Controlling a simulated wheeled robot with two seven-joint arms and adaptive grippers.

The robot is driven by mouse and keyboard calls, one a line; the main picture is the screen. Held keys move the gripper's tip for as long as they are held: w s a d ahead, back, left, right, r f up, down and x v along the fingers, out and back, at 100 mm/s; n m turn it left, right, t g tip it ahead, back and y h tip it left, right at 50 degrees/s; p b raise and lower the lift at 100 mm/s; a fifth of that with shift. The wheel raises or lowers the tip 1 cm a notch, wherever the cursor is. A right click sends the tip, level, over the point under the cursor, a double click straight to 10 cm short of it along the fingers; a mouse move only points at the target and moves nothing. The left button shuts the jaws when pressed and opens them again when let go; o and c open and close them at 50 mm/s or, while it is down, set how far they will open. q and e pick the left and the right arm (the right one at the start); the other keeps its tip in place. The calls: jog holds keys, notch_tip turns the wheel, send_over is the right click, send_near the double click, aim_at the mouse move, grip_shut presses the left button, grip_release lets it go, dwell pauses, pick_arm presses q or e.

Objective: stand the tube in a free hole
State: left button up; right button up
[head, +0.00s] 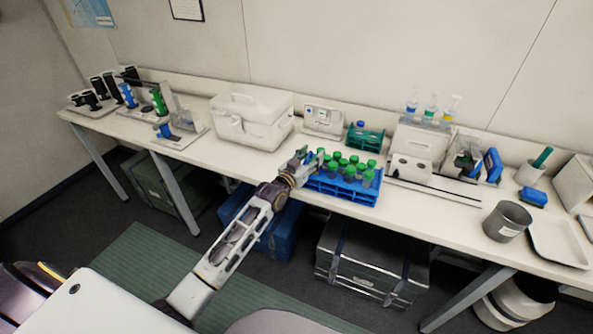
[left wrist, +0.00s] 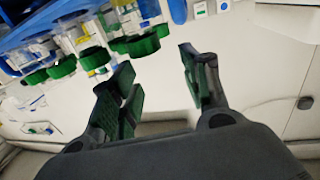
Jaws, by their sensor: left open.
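A blue rack (head: 345,191) stands at the front edge of the bench in the head view, holding several upright tubes with green caps (head: 352,160). In the left wrist view the rack (left wrist: 179,10) is at the top left, and the green-capped tubes (left wrist: 143,45) point their caps toward the camera. My left gripper (head: 304,158) is at the rack's left end, at about cap height. In the left wrist view its jaws (left wrist: 155,76) are apart, with no tube clearly between them; the nearest cap is just beyond the left finger. My right gripper is not seen.
Behind the rack are a white case (head: 250,118), a green holder (head: 364,138) and a small white device (head: 323,119). A white unit (head: 420,142) stands to the right. A grey beaker (head: 507,221) and tray (head: 557,243) are farther right. The bench front left of the rack is clear.

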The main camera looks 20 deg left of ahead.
pick_arm(q)
jog(key=v, duration=0.9)
jog(key=shift+r+b, duration=0.15)
jog(key=shift+b, duration=0.3)
jog(key=shift+w, duration=0.1)
dwell(0.5)
jog(key=s+a+f+g+y, duration=0.1)
jog(key=s+f+g, duration=0.25)
jog(key=f, duration=1.05)
jog(key=s+a+f+n+g+y, duration=0.15)
jog(key=s+f, duration=0.35)
jog(key=f, duration=1)
jog(key=s+a+f+m+g, duration=0.1)
jog(key=s+f+g, duration=0.3)
jog(key=f, duration=1)
jog(key=s+f+g, duration=0.3)
jog(key=s+f, duration=1.2)
jog(key=s, duration=0.3)
jog(key=s+f+g, duration=0.2)
jog(key=s+f, duration=0.2)
jog(key=s, duration=0.8)
jog(key=s+f+g+y, duration=0.1)
jog(key=s+f, duration=0.4)
jog(key=s, duration=0.7)
jog(key=shift+d+f+g, duration=0.3)
jog(key=shift+d+g, duration=0.15)
jog(key=shift+g, duration=0.35)
